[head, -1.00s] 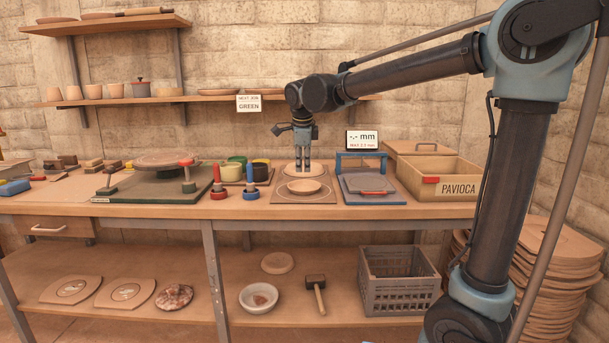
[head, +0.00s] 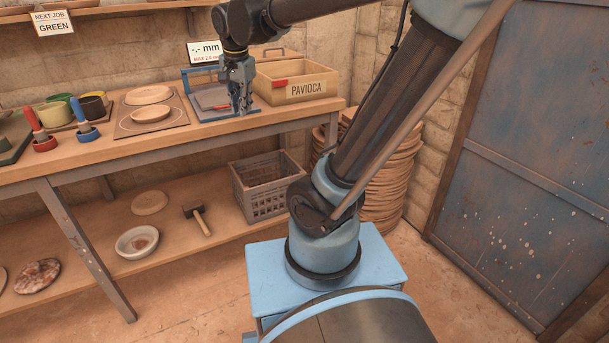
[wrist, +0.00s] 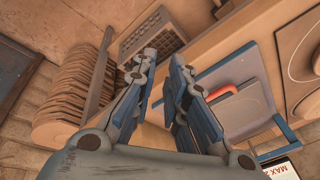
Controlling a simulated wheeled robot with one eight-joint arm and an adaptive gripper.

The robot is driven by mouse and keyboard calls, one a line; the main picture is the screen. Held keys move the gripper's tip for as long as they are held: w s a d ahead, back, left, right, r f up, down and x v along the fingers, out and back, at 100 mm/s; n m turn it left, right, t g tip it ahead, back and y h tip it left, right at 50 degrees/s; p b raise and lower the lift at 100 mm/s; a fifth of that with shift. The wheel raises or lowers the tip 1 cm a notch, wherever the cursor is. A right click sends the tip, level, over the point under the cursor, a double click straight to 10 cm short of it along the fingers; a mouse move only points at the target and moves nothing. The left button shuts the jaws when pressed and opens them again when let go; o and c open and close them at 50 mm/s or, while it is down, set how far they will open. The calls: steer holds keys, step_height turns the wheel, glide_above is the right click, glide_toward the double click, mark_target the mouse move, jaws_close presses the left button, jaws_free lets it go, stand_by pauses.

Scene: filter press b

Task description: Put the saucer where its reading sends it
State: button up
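A pale saucer (head: 151,114) sits on a square board (head: 178,122) on the bench, in front of another pale round piece (head: 148,95). To its right stands the blue-framed gauge (head: 222,113) with a grey plate and red handle, also in the wrist view (wrist: 235,100). Its display (head: 205,52) shows "-.- mm", with a small MAX line. My gripper (head: 241,112) hangs over the gauge's right side, right of the saucer and apart from it. In the wrist view its fingers (wrist: 163,66) are apart with nothing between them.
A wooden box labelled PAVIOCA (head: 298,88) stands right of the gauge. A grey crate (head: 262,186), a bowl (head: 137,242) and a mallet (head: 197,219) are on the lower shelf. A sign (head: 52,23) reads NEXT JOB GREEN. Stacked round boards (head: 385,185) stand beyond the bench end.

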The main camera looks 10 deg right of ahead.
steer(key=s+d+f+n+g, duration=0.1)
steer(key=s+d+f+n, duration=0.7)
steer(key=s+d+f, duration=0.7)
steer(key=shift+s+d+f, duration=0.15)
steer(key=shift+s+f, duration=0.7)
steer(key=shift+s, duration=0.25)
